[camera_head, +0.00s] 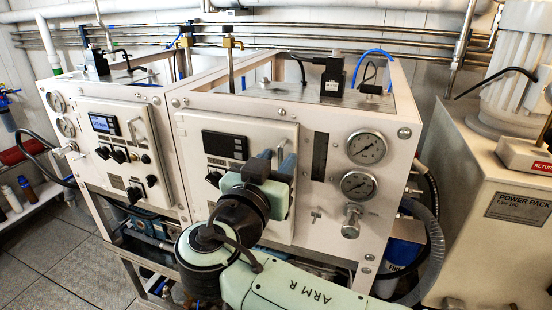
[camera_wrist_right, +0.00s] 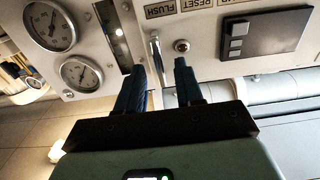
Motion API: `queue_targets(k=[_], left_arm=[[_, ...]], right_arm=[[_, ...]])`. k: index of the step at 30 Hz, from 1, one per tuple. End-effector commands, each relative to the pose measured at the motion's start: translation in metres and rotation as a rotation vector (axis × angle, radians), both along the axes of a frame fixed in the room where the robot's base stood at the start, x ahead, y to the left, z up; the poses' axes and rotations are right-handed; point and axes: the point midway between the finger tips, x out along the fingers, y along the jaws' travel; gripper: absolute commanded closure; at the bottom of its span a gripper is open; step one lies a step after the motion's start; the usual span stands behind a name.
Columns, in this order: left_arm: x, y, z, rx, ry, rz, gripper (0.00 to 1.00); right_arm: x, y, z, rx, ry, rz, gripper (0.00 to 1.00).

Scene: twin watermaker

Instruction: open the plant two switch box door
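The switch box door (camera_head: 228,137) on the right-hand unit is a pale panel with a dark display (camera_head: 225,145) and knobs. It looks closed, flush with the unit's front. Its upright metal handle (camera_head: 281,150) is near the door's right edge and also shows in the right wrist view (camera_wrist_right: 156,58). My right gripper (camera_head: 273,163) is in front of the door with its fingers apart. In the right wrist view, the handle shows between the open fingertips (camera_wrist_right: 160,68); contact cannot be told. My arm hides the door's lower part. My left gripper is out of view.
Two gauges (camera_head: 366,148) and a valve knob (camera_head: 352,220) are right of the door. A similar unit (camera_head: 125,150) with its own panel stands on the left. A power pack cabinet (camera_head: 490,200) stands at the right. Bare floor (camera_head: 80,260) shows at the lower left.

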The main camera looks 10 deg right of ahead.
Motion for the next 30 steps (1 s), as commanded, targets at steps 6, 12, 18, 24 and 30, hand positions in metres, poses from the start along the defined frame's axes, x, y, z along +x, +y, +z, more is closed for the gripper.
queue_targets(k=[6,12,18,24,30], left_arm=[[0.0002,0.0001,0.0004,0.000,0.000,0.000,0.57],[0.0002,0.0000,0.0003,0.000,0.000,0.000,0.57],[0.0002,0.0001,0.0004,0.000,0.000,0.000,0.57],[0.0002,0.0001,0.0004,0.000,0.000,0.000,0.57],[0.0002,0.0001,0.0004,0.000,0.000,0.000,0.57]], right_arm=[[0.0021,-0.0010,-0.0006,0.000,0.000,0.001,0.64],[0.0020,-0.0008,-0.0006,-0.001,0.001,0.001,1.00],[0.0019,-0.0008,-0.0006,-0.001,0.001,0.001,1.00],[0.0018,-0.0007,-0.0006,-0.001,0.001,0.001,1.00],[0.0017,-0.0007,-0.0006,-0.001,0.001,0.001,1.00]])
